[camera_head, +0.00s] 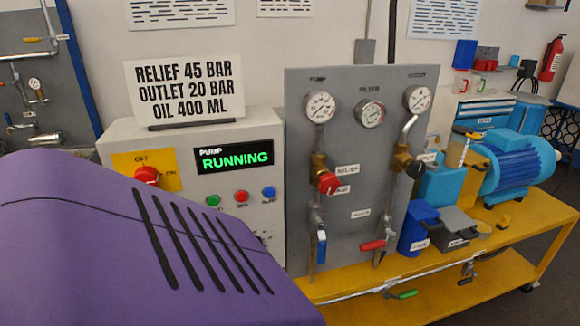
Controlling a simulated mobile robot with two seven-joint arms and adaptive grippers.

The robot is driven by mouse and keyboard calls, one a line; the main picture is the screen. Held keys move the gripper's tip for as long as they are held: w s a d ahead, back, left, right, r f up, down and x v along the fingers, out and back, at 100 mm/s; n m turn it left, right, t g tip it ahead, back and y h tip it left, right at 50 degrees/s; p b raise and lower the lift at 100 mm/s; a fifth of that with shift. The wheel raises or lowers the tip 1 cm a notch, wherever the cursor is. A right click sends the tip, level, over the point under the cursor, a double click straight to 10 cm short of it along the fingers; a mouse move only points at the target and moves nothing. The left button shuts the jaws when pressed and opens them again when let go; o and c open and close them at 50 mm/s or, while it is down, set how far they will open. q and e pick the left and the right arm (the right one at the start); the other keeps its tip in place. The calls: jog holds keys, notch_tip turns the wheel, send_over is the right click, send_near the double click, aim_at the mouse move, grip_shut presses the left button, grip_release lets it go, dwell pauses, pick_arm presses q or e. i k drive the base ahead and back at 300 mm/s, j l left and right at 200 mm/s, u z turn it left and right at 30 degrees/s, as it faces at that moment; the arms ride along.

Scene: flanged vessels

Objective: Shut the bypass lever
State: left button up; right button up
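Three lever handles show on the pipework. A blue lever (322,247) hangs upright low on the left pipe of the grey panel (345,170). A red lever (372,245) lies roughly level at the foot of the right pipe. A green lever (405,294) lies roughly level on a pipe below, by the yellow bench. A small white label (360,213) sits between the two pipes, too blurred to read. I cannot tell which lever is the bypass one. Neither of my grippers is in view.
A purple slotted surface (110,250) fills the lower left and hides what is behind it. The control box (250,187) reads RUNNING. A red knob (328,183) and gauges are on the panel. A blue motor (515,165) stands right on the yellow bench (545,215).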

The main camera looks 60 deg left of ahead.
aim_at(321, 245)
jog(key=u, duration=1.65)
